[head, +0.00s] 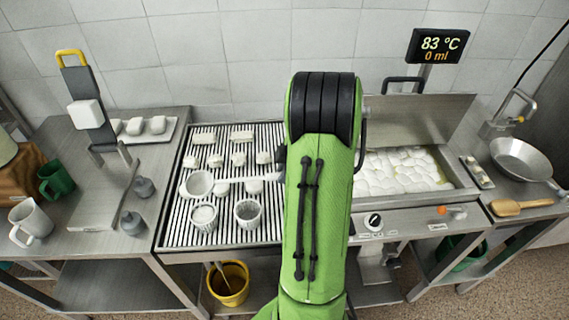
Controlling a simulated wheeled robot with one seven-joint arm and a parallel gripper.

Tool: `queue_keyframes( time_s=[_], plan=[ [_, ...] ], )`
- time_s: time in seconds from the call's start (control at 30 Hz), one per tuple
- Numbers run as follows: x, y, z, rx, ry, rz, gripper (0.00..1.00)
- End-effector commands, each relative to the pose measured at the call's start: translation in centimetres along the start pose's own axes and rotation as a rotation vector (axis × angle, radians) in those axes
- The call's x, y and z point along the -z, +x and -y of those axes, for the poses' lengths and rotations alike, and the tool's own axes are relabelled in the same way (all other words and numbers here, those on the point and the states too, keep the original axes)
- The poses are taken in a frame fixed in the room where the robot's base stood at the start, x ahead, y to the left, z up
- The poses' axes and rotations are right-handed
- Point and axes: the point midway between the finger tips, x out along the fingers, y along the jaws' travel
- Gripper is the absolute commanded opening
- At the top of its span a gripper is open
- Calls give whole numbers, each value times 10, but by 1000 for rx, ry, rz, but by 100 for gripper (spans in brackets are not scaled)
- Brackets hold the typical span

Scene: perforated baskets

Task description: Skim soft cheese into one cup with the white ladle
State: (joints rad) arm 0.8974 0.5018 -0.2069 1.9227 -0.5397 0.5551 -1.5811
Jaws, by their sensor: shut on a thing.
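The white ladle (197,184) is over the left part of the slatted drain rack, its bowl at the left and its handle running right to my arm. My gripper (281,158) is mostly hidden behind my green arm; only a dark edge shows, at the handle's right end, and it is shut on the ladle. Two small perforated cups, a left one (204,217) and a right one (247,213), stand upright on the rack just below the ladle. White soft cheese (400,172) fills the steel vat (462,190) to the right of my arm.
Several white cheese pieces (241,136) lie on the rack (175,225) behind the ladle. A display (440,45) above the vat reads 83 °C and 0 ml. A raised steel lid (425,117) stands behind the vat.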

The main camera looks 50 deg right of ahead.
Motion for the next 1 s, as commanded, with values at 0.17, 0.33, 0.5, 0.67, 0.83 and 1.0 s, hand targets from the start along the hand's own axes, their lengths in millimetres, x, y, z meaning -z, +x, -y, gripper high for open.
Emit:
queue_keyframes(
  time_s=[0.17, 0.33, 0.5, 0.67, 0.83, 1.0],
  plan=[
    [2, -6, -2, 61, 26, -1, 0],
    [1, -7, -3, 119, 52, 0, 0],
    [1, -6, -3, 165, 72, 0, 0],
    [0, -5, -3, 185, 81, 0, 0],
    [0, -3, -2, 186, 81, 0, 0],
    [0, -3, -2, 185, 81, 0, 0]
  ],
)
